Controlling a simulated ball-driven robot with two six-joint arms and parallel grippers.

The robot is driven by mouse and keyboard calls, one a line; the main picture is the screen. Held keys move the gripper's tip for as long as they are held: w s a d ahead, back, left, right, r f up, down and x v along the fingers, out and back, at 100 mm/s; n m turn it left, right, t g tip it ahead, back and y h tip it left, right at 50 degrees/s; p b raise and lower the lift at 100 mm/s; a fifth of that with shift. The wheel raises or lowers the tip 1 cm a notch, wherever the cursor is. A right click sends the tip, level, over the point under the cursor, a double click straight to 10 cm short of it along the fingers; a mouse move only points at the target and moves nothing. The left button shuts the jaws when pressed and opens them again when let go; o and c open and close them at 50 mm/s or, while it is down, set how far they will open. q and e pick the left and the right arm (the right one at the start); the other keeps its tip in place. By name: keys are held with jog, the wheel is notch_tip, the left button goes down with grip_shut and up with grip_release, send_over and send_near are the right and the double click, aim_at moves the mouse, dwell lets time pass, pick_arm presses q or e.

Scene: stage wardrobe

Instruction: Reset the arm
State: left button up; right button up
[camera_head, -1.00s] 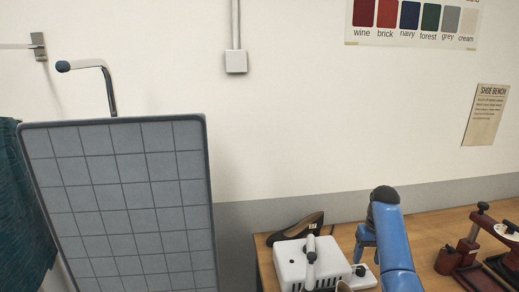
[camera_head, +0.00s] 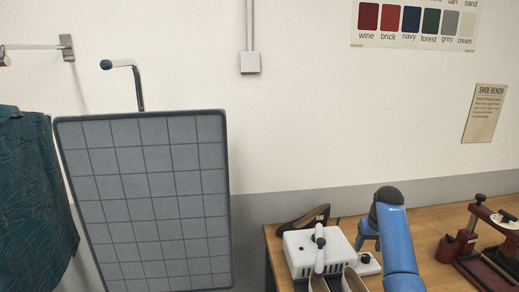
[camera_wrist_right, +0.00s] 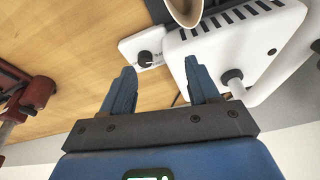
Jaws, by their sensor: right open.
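My right arm is blue and reaches over the wooden bench. Its gripper (camera_head: 366,234) shows in the head view just right of a white machine (camera_head: 300,252). In the right wrist view the gripper (camera_wrist_right: 160,88) has its two blue fingers apart with nothing between them. The white machine (camera_wrist_right: 275,50) and its dial box (camera_wrist_right: 146,50) lie beyond the fingertips there. My left gripper is in neither view.
A brown shoe (camera_head: 302,220) lies behind the white machine on the bench (camera_head: 432,218). A dark red clamp device (camera_head: 473,240) stands at right. A grey gridded board (camera_head: 150,200) and a teal garment (camera_head: 32,200) are at left.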

jog(key=w+d+r+t+h, duration=0.1)
jog(key=w+r+t, duration=0.4)
jog(key=w+t, duration=0.1)
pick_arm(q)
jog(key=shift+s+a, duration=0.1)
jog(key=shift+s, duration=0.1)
pick_arm(e)
jog(key=s+a+f+t, duration=0.3)
jog(key=s+a+f, duration=0.1)
jog(key=s, duration=1.3)
jog(key=s+a+f+t, duration=0.3)
jog(key=s+a, duration=0.3)
jog(key=s, duration=1.2)
jog(key=s+a+f+t+y, duration=0.1)
jog(key=s+a+f+t, duration=0.2)
jog(key=s, duration=1.5)
notch_tip(320, 180, down, 2)
jog(key=shift+s+a+f+n, duration=0.2)
jog(key=shift+a+n, duration=0.2)
jog(key=shift+a, duration=0.5)
